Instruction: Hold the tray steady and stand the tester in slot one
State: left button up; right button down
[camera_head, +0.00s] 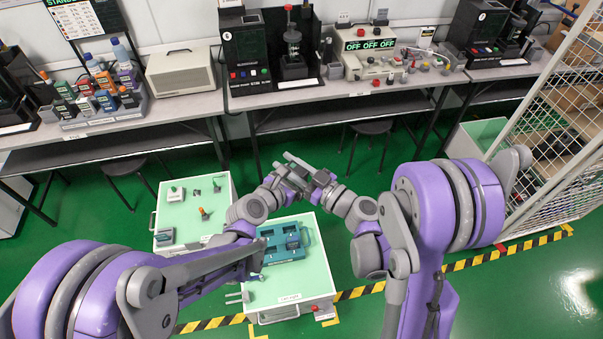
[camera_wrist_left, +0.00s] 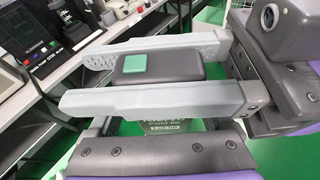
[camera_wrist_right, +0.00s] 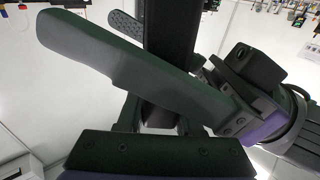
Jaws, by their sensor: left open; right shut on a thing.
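My right gripper (camera_head: 318,178) is shut on a dark grey tester (camera_wrist_right: 168,45). The tray's slot numbers are too small to read.
A left cart (camera_head: 190,217) holds several small devices. A workbench (camera_head: 330,92) runs behind; a mesh cage (camera_head: 545,130) stands right.

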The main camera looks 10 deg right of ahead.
pick_arm(q)
jog(key=c, duration=1.1)
jog(key=shift+c, duration=0.8)
pick_arm(e)
jog(key=c, duration=1)
grip_release()
jog(key=o, duration=0.5)
jog(key=shift+r, duration=0.15)
